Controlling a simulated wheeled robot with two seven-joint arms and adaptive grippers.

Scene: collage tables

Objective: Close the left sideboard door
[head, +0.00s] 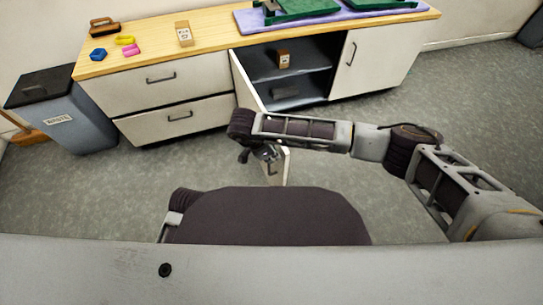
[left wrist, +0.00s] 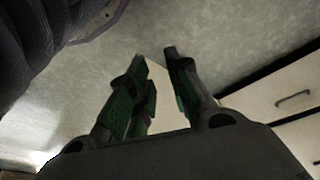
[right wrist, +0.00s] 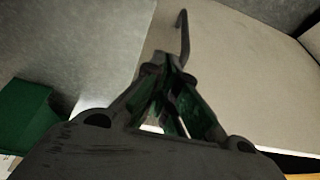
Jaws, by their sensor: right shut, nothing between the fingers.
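The sideboard's left door (head: 246,82) stands open, swung out from the middle compartment toward me. Its pale panel and dark bar handle (right wrist: 184,38) fill much of the right wrist view. My right gripper (head: 266,156) is shut and empty, close to the door's free end near the handle; I cannot tell whether it touches. The right wrist view shows its fingertips (right wrist: 168,66) together, just below the handle. My left gripper (left wrist: 158,60) is open, with a pale panel, probably the door, showing between its fingers. It is hidden in the head view.
The sideboard's wooden top (head: 215,37) holds small coloured items and a purple mat (head: 245,22). Two drawers (head: 160,77) are shut at left, and the right door (head: 374,62) is shut. Small boxes (head: 283,58) sit inside the open compartment. A waste bin (head: 85,115) stands left.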

